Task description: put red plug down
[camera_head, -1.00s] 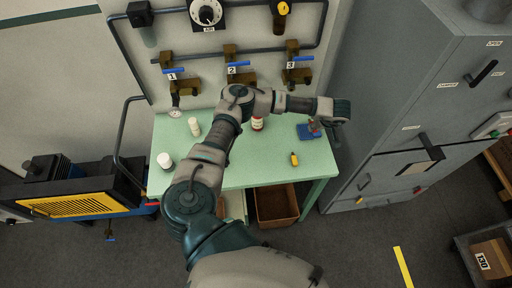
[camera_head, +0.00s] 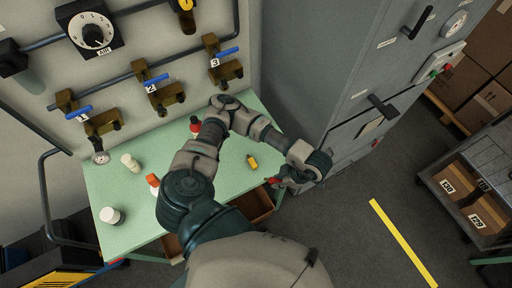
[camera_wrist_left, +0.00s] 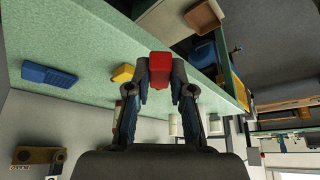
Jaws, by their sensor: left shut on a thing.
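My left gripper (camera_head: 283,183) is at the right front edge of the green table. It is shut on the red plug (camera_head: 273,181). In the left wrist view, the red plug (camera_wrist_left: 160,66) sits between the two fingertips (camera_wrist_left: 160,80), with the green tabletop behind it. I cannot tell how high above the table it is. A blue block (camera_wrist_left: 48,76) lies bare on the tabletop in the wrist view; in the head view my arm hides it. My right gripper is not in view.
The green table (camera_head: 225,185) also holds a yellow item (camera_head: 252,161), a red bottle (camera_head: 195,125), an orange-capped bottle (camera_head: 152,182) and white containers (camera_head: 110,215). A grey cabinet (camera_head: 340,60) stands close on the right. A brown bin (camera_head: 258,205) is below the table.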

